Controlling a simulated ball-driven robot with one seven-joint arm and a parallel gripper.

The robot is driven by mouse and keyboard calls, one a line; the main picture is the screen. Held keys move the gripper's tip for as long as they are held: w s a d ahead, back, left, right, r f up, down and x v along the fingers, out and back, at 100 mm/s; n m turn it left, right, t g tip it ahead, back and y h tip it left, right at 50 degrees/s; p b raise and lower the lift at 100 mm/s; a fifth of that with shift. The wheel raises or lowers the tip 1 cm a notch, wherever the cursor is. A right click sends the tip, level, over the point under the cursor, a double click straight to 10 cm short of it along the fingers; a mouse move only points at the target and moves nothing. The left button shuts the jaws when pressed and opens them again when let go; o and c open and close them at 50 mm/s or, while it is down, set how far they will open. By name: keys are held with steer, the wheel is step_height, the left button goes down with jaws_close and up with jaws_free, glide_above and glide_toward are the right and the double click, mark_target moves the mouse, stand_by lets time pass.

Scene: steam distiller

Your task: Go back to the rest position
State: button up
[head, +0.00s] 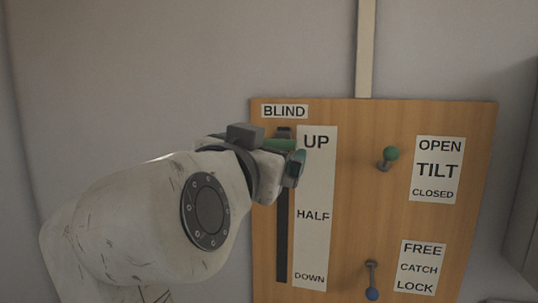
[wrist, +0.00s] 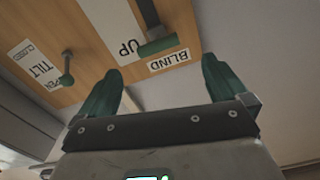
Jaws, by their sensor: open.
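My gripper (head: 295,163) is in front of the upper left of the wooden board (head: 340,240). In the wrist view its two green fingers (wrist: 160,80) are spread, with nothing between them. The blind slider's green handle (head: 280,144) is at the top of its dark slot, beside the UP mark. It also shows in the wrist view (wrist: 157,46), just beyond the fingertips and apart from them. My gripper hides part of the handle and slot in the head view.
A green-knobbed tilt lever (head: 390,154) sits right of the slider, near its label. Below it is a blue-knobbed catch lever (head: 372,292), its knob down by LOCK. A pale vertical strip (head: 366,50) runs up the wall above the board. The wall left of the board is bare.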

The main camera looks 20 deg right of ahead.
steer(key=shift+s+a, duration=0.15)
steer(key=shift+s, duration=0.1)
steer(key=s+d+f+n+g+y, duration=0.15)
steer(key=d+f, duration=0.25)
steer(key=f, duration=0.9)
steer(key=s+d+f+n+g+y, duration=0.1)
steer(key=d+f+n+g+y, duration=0.2)
steer(key=f, duration=0.9)
steer(key=s+d+f+n+g+y, duration=0.15)
steer(key=d+f, duration=0.35)
steer(key=f, duration=0.8)
steer(key=s+d+f+n+g+y, duration=0.1)
steer(key=s+f+g+y, duration=0.1)
steer(key=s+f, duration=0.8)
steer(key=s+d+f+n+g+y, duration=0.1)
steer(key=s+f+g, duration=0.4)
steer(key=s+f, duration=0.6)
steer(key=s+y, duration=0.1)
steer(key=s, duration=0.5)
steer(key=shift+s+f+n+g, duration=0.2)
steer(key=shift+s+n+g, duration=0.1)
steer(key=shift+n, duration=0.1)
